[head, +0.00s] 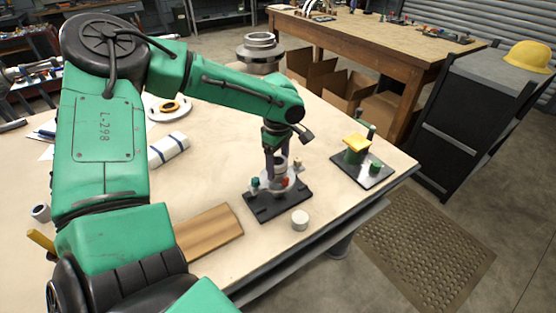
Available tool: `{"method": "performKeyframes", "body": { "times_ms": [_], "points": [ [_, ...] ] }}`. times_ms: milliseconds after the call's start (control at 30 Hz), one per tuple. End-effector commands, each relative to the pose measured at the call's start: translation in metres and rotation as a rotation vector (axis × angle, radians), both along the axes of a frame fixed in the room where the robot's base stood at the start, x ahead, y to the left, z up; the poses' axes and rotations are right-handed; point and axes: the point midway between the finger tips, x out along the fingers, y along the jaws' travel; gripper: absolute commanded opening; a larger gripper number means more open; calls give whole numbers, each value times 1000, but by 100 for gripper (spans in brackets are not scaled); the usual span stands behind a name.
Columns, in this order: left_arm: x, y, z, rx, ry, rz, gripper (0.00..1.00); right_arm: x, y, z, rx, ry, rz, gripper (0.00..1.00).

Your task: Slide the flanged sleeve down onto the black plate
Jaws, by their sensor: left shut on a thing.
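My left gripper (279,165) points straight down and is shut on the grey flanged sleeve (279,172). The sleeve stands upright over the black plate (268,209), near the table's front right edge. Small parts stand on this plate around the sleeve: a green-topped one at left, a red one and a pale one at right. The fingers and these parts hide much of the sleeve, and I cannot tell whether its flange touches the plate. My right gripper is not in view.
A second dark plate (372,180) with green posts and a yellow block (356,142) lies to the right. A white cylinder (300,220) stands just in front of the black plate. A wooden board (208,232) lies left. A striped cloth (169,149) lies farther back.

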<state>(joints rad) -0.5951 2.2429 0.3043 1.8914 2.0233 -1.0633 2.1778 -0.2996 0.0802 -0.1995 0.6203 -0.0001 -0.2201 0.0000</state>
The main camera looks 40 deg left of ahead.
Motion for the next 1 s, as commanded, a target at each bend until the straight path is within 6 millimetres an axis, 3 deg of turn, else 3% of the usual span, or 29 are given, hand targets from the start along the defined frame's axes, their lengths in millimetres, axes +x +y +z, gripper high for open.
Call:
{"method": "performKeyframes", "body": {
  "times_ms": [1000],
  "points": [
    [1, 0, -15, 0, -4, -1, 0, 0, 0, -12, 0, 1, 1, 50]
  ]
}}
